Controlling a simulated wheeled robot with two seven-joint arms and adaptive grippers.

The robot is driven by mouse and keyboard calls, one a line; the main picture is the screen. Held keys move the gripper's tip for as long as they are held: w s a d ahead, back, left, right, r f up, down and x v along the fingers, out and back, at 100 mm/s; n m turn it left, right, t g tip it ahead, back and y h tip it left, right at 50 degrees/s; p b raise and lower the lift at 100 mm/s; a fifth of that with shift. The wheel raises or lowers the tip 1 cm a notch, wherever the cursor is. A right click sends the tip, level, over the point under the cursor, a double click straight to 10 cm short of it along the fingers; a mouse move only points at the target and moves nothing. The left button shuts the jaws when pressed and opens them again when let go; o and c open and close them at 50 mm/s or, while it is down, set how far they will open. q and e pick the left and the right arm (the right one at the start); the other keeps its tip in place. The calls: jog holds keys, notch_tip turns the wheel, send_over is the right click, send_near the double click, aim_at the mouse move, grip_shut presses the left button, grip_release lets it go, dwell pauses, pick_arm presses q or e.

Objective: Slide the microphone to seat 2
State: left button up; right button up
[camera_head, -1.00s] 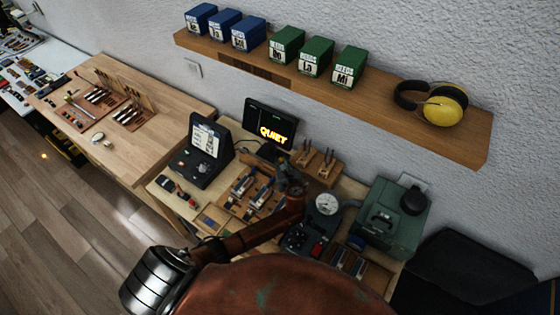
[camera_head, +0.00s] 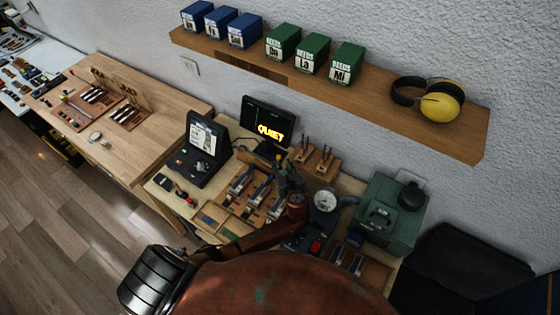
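My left arm reaches in from the lower left, and its dark gripper (camera_head: 287,178) is over the wooden bench, just right of a wooden rack (camera_head: 238,205) with several blue-and-metal pieces. The gripper is small and dark here, so its finger opening is unclear, as is whether it touches anything. I cannot single out the microphone or the numbered seats with certainty; the gripper and arm cover part of that area. My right gripper is not in view.
A lit "QUIET" sign (camera_head: 268,124) and a dark screen device (camera_head: 203,148) stand behind the rack. A wall shelf (camera_head: 380,118) holds boxes and yellow earmuffs (camera_head: 441,101).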

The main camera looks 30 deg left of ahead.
pick_arm(q)
jog(key=v, duration=0.6)
jog(key=shift+s+d, duration=0.15)
jog(key=shift+d, duration=0.05)
jog(key=shift+r, duration=0.1)
